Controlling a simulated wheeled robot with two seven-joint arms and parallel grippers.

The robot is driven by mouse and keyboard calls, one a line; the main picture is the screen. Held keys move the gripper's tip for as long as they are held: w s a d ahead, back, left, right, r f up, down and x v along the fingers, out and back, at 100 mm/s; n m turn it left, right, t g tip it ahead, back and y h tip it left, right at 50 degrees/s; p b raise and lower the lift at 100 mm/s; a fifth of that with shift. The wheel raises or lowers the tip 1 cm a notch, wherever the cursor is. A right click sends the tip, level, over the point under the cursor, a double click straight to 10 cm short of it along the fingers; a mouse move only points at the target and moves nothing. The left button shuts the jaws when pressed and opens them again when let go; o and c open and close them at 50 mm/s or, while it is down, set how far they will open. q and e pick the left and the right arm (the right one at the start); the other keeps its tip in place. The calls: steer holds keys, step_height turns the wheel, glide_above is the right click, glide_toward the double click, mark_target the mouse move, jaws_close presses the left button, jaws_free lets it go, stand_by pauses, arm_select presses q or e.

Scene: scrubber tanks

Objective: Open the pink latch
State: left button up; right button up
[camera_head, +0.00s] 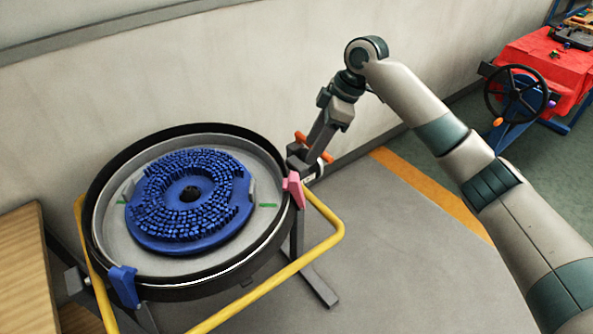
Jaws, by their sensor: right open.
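The pink latch (293,187) sits on the right side of the round tank's black rim (268,250). My right gripper (304,165) reaches down from the upper right and is at the rim just behind the latch, very close to it. The gripper is open. I cannot tell whether a finger touches the latch. Inside the tank lies a blue round brush (190,196) with many short bristles. A blue latch (124,286) is on the rim's front left. My left gripper is not in view.
A yellow tube frame (268,296) runs around the front and right of the tank. A wooden surface (24,270) is at the left. An orange bar (314,150) shows by my right gripper.

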steer(key=p, duration=0.1)
glide_toward(295, 176)
steer(key=x, duration=0.3)
steer(key=p+x, duration=0.1)
steer(key=x, duration=0.4)
steer(key=shift+a, duration=0.1)
steer(key=shift+a+f, duration=0.1)
steer(key=shift+f, duration=0.25)
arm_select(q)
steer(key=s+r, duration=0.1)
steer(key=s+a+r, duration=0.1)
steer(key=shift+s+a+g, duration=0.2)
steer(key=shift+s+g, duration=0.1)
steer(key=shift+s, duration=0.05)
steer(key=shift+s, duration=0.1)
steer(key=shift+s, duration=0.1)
arm_select(e)
jaws_close()
